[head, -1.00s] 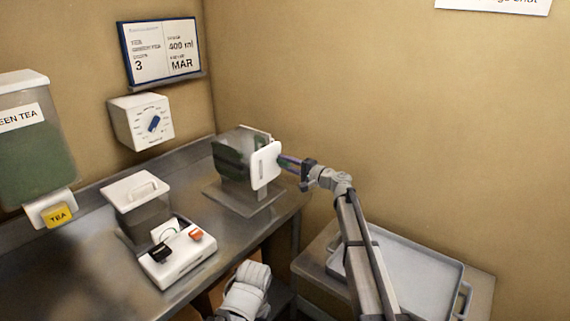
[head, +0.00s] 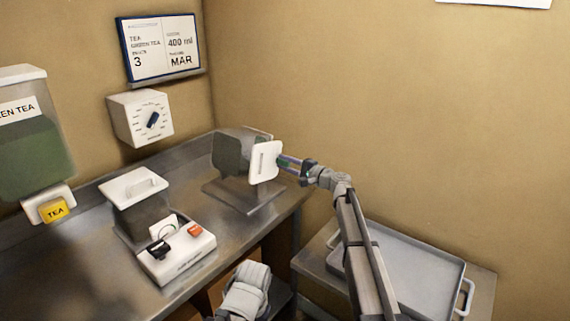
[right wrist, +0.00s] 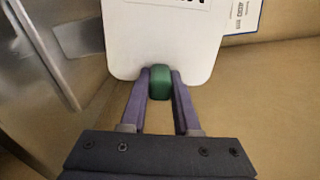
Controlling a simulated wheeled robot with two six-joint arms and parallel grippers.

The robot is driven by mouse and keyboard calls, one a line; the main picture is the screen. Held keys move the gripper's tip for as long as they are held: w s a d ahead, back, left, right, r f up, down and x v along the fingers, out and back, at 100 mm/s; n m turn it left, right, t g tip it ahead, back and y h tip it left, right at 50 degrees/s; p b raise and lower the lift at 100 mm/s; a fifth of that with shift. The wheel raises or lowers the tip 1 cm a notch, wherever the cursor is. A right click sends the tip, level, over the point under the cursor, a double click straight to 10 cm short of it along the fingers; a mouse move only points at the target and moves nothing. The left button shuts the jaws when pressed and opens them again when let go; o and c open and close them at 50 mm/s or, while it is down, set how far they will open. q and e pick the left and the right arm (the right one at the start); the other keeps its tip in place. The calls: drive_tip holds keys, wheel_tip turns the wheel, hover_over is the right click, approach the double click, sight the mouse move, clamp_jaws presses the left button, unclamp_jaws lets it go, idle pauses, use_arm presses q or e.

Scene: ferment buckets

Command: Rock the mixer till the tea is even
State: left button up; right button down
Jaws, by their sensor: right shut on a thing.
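The mixer (head: 231,153) is a clear tank with a white end plate (head: 265,161), on a grey stand at the counter's far right corner. The liquid in it looks a fairly uniform dull green; fine streaks are too small to tell. My right gripper (head: 286,163) is at the end plate's right side. In the right wrist view, its purple fingers are shut on a green handle (right wrist: 160,83) at the edge of the white plate (right wrist: 163,40). The plate looks slightly tilted in the head view.
A lidded container (head: 136,190) and a white button box (head: 180,253) stand on the steel counter (head: 70,265). A green tea dispenser (head: 32,150) is at left. A dial box (head: 140,117) and display (head: 160,48) are on the wall. A grey tray (head: 410,275) lies at right.

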drive_tip(key=c, duration=0.6)
unclamp_jaws()
drive_tip(key=shift+c, duration=0.2)
drive_tip(key=shift+v, duration=3.95)
